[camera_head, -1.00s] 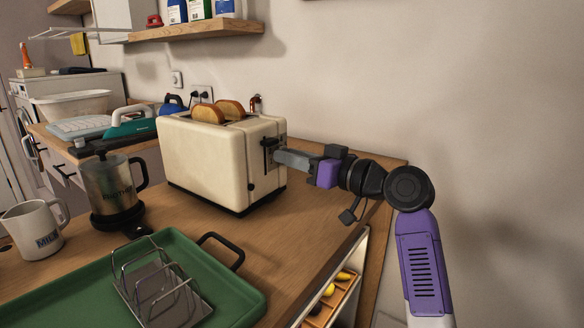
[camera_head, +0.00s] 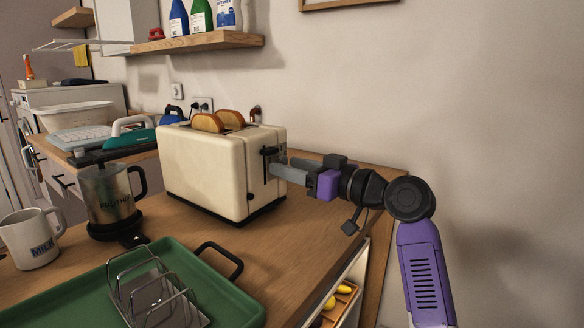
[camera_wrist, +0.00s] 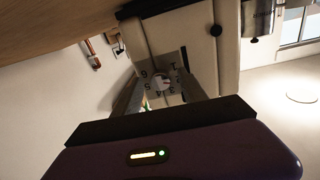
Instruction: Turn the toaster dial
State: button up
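The cream toaster (camera_head: 205,168) stands on the wooden counter with two slices of bread (camera_head: 219,121) in its top. Its dial (camera_wrist: 162,82) is a small pale round knob on a grey numbered plate in the wrist view. In the head view the dial is hidden behind my gripper (camera_head: 278,168), which reaches to the toaster's right end face. In the wrist view my two fingers are apart, one on each side of the dial, with a gap visible between each finger and the knob. A dark lever (camera_head: 268,152) sits beside my fingertips in the head view.
A green tray (camera_head: 225,293) with a wire rack (camera_head: 150,293) lies in front of the toaster. A French press (camera_head: 107,195) and a white mug (camera_head: 31,240) stand to the left. The wall is close behind; the counter's right end is bare.

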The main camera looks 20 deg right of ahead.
jog(key=v, duration=0.7)
jog(key=shift+s+d+p, duration=0.2)
jog(key=shift+s+p, duration=0.2)
jog(key=shift+p, duration=0.05)
